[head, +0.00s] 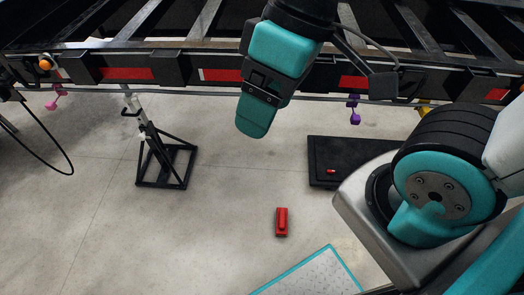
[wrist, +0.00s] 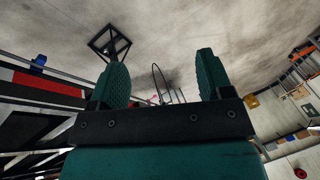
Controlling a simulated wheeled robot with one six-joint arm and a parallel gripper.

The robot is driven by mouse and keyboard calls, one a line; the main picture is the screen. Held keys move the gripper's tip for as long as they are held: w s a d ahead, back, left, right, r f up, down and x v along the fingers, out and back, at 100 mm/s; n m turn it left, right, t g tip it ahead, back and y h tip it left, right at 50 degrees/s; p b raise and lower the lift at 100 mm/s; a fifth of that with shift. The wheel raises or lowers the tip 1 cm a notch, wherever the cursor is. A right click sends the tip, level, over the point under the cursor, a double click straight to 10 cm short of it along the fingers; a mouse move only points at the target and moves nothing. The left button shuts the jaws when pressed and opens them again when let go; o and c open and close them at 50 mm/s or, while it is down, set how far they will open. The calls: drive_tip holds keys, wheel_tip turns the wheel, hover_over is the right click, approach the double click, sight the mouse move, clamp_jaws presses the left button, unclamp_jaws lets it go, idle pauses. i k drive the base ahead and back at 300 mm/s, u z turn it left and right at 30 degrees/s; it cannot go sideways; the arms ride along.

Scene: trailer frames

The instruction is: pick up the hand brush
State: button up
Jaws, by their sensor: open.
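A small red object (head: 281,222), which looks like the hand brush, lies on the concrete floor in the lower middle of the head view. Its bristles cannot be made out. My gripper (head: 256,118) hangs in front of the trailer frame, above and to the left of the red object in the picture, and apart from it. In the wrist view my gripper (wrist: 162,72) shows two teal fingers spread wide with nothing between them. The brush does not show in the wrist view.
A black mat (head: 325,172) with a small red item (head: 331,171) lies right of the brush. A black stand (head: 165,165) is at left, also in the wrist view (wrist: 108,42). The trailer frame (head: 125,65) spans the back. Floor around the brush is clear.

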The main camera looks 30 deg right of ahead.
sight(282, 212)
drive_tip(key=z, duration=0.85)
drive_tip(key=k, duration=0.7)
drive_tip(key=z, duration=1.1)
drive_tip(key=i, duration=1.05)
drive_tip(key=u, duration=2.55)
